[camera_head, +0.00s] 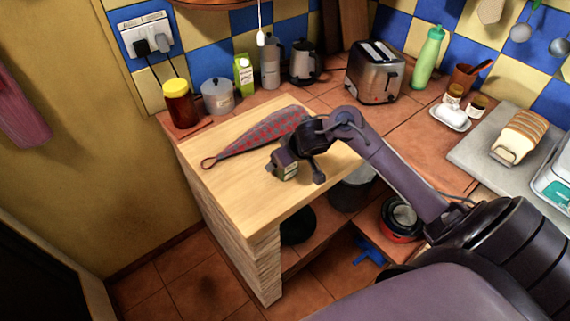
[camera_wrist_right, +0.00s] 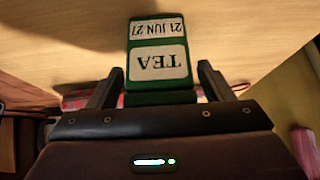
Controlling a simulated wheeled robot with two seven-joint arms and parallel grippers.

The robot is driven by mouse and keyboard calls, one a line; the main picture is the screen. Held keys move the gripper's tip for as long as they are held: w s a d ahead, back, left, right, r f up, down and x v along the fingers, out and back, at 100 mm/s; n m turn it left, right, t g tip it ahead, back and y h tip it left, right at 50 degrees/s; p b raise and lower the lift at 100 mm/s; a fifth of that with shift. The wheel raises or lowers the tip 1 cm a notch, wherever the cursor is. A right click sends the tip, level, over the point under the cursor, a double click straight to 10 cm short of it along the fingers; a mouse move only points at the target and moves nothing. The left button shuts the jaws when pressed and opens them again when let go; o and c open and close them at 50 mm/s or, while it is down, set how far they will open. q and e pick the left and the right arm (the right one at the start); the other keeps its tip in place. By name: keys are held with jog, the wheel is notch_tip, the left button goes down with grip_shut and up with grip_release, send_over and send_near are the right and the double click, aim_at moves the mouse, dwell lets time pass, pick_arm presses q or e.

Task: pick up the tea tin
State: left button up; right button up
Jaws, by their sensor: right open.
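The tea tin (camera_wrist_right: 157,65) is dark green with white labels reading TEA and 21 JUN 27, upside down in the right wrist view. In the head view the small tin (camera_head: 289,172) stands on the light wood top, partly hidden by my right gripper (camera_head: 297,167). In the wrist view my right gripper (camera_wrist_right: 161,74) is open, with one finger on each side of the tin's near part. A gap shows at the left finger; the right finger is very close to the tin, and contact is unclear. My left gripper is not in view.
A red and grey patterned cloth item (camera_head: 262,133) lies just behind the tin. A yellow-lidded jar (camera_head: 179,105), grey pot (camera_head: 217,97), green carton (camera_head: 243,75) and toaster (camera_head: 375,75) stand farther back. The wood top's front left is clear.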

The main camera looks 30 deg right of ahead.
jog(key=shift+w+f, duration=0.2)
jog(key=shift+f, duration=0.1)
jog(key=c, duration=1.1)
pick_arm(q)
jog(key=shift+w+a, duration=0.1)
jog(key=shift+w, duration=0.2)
